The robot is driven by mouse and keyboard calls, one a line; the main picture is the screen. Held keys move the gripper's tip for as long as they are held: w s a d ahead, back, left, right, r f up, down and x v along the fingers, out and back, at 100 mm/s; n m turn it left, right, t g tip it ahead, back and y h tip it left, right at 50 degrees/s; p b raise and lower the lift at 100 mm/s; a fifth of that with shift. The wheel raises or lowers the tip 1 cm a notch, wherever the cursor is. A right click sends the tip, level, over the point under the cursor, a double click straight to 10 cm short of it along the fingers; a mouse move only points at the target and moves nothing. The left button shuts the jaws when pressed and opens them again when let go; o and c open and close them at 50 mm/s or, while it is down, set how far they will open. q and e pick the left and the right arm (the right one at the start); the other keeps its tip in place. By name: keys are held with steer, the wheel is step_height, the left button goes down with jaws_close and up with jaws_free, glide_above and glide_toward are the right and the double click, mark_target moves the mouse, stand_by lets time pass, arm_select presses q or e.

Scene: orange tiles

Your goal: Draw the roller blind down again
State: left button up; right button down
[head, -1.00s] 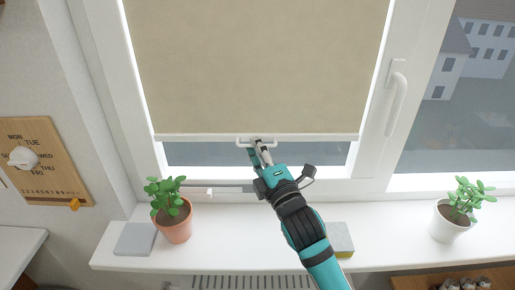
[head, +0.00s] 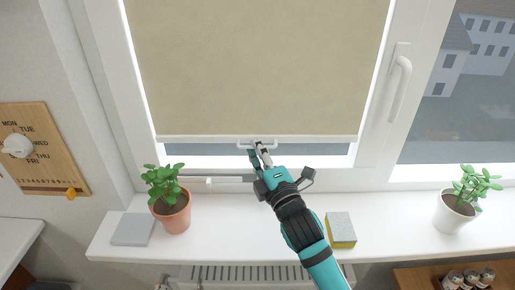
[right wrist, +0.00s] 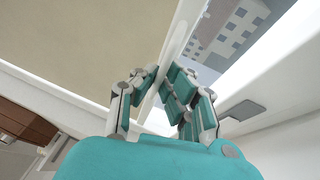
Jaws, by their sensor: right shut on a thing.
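The beige roller blind (head: 258,70) hangs over the left window pane, with a pale bottom bar (head: 320,138). Its bottom edge is a short way above the lower window frame, with a narrow strip of glass showing below. A small white pull handle (head: 243,143) sits at the middle of the bar. My right gripper (head: 257,147) is shut on this handle. In the right wrist view, the fingers (right wrist: 160,88) close around the pale handle beside the blind (right wrist: 85,40); the exact contact is partly hidden. My left gripper is not in view.
On the white sill (head: 285,240) stand a plant in a terracotta pot (head: 172,213), a grey slab (head: 133,229), a sponge (head: 341,229) and a plant in a white pot (head: 453,214). A window handle (head: 399,90) is right of the blind. A wooden calendar (head: 45,150) hangs left.

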steer(key=c, duration=1.4)
jaws_free()
steer(key=shift+f, duration=0.3)
steer(key=shift+c, duration=0.2)
steer(key=v, duration=1.2)
